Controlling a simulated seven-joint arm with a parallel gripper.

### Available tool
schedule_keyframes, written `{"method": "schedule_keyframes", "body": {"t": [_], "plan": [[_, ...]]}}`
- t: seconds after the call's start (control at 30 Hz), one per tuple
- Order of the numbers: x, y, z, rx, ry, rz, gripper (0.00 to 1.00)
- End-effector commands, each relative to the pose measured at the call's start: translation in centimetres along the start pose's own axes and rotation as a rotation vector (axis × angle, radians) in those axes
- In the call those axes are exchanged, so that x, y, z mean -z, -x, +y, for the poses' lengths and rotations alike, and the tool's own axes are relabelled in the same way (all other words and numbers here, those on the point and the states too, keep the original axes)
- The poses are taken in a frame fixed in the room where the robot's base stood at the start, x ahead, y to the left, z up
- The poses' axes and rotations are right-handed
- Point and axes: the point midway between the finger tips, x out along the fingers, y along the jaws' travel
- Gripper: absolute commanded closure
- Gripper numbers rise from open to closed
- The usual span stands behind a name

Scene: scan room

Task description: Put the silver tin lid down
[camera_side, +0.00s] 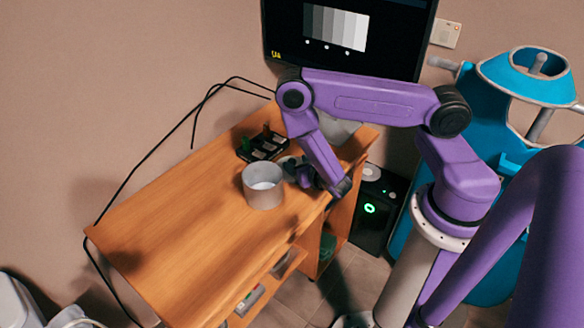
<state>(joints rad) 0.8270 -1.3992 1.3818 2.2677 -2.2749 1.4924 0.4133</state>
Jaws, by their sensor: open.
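A silver-grey tin (263,190) stands upright on the wooden desk (180,225), its top open and a pale inside showing. My gripper (292,170) is low over the desk, just right of the tin, with its fingers pointing left. It is open. A small greyish shape (286,160) shows by the fingertips, behind the tin's right rim. It may be the silver tin lid, but it is too small and too covered to tell, and I cannot tell whether it touches the fingers or the desk.
A black tray (262,146) with small upright items sits behind the tin. A monitor (345,35) stands at the back, with a pale object (340,130) below it. Black cables run along the desk's left edge. The desk's front left is clear.

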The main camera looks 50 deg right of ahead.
Motion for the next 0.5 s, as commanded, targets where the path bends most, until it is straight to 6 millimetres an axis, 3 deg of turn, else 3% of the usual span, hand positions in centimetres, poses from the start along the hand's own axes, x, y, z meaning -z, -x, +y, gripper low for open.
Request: {"method": "schedule_keyframes", "body": {"t": [0.2,0.5], "plan": [[0.0,-2.4,-0.1,0.002,-0.001,0.0,0.44],[0.0,-2.7,-0.1,0.0,0.0,0.001,0.47]]}}
